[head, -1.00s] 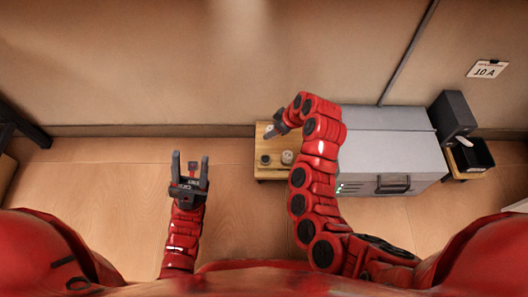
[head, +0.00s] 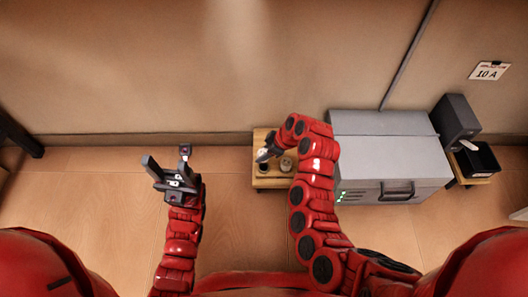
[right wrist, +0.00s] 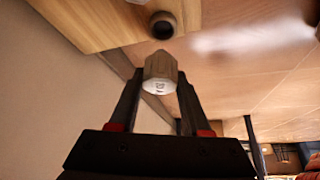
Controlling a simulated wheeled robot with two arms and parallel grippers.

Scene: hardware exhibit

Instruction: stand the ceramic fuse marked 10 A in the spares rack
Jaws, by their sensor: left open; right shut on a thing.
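In the right wrist view a pale, faceted ceramic fuse (right wrist: 160,72) is held between my right gripper's fingertips (right wrist: 160,85). Its end face has small dark marks too small to read. Beyond it, apart from the fuse, a round dark-mouthed holder (right wrist: 163,25) stands on a wooden surface; I cannot tell if this is the spares rack. In the head view my right gripper (head: 264,156) is over the small wooden shelf's left part and partly hides what is there. My left gripper (head: 167,166) is open and empty, over the floor at left.
A small wooden shelf (head: 268,183) bears a small round item (head: 286,163). A grey cabinet (head: 385,160) with a handle stands to its right. Further right are a dark upright box (head: 455,118) and a black bin (head: 478,158). A wall card (head: 489,71) reads 10 A.

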